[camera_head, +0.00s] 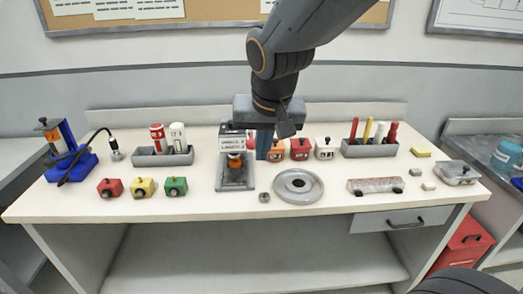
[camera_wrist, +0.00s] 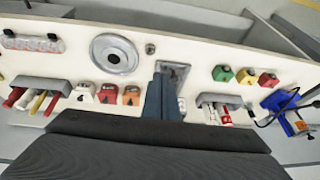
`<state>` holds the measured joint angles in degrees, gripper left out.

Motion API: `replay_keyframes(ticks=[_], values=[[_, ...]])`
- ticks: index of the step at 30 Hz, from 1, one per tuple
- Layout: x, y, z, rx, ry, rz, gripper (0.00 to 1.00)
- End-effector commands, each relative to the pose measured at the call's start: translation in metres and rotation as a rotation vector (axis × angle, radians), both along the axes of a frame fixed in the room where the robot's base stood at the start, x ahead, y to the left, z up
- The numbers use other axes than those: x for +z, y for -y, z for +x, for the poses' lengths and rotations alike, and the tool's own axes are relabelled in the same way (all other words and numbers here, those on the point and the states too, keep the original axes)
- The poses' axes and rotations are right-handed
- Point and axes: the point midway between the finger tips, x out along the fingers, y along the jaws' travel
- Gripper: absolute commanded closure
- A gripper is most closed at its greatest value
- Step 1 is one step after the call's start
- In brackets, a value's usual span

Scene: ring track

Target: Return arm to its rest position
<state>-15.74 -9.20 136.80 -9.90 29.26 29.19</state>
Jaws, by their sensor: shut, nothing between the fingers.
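My gripper (camera_head: 264,152) hangs from my dark grey arm over the back middle of the white workbench (camera_head: 230,205), pointing down. Its blue-grey fingers also show in the wrist view (camera_wrist: 160,80), shut together with nothing between them. In the head view they are between the grey device with a sign and orange part (camera_head: 236,178) and the orange block (camera_head: 277,150). I cannot tell how far the fingertips are above the benchtop.
Grey holders with cylinders (camera_head: 163,159) and with red and yellow sticks (camera_head: 370,150) stand either side. Red (camera_head: 110,188), yellow and green blocks are front left. A round grey dish (camera_head: 298,187) and a flat wheeled piece (camera_head: 375,186) are in front. A blue stand (camera_head: 70,165) is far left.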

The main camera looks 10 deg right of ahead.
Motion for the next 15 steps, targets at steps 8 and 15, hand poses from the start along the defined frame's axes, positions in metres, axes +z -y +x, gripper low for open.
replay_keyframes(ticks=[8, 15], values=[[0.0, 0.0, 0.0, 0.0, 0.0, 0.0, 1.0], [-0.014, 0.01, -0.005, 0.004, -0.03, -0.013, 1.0]])
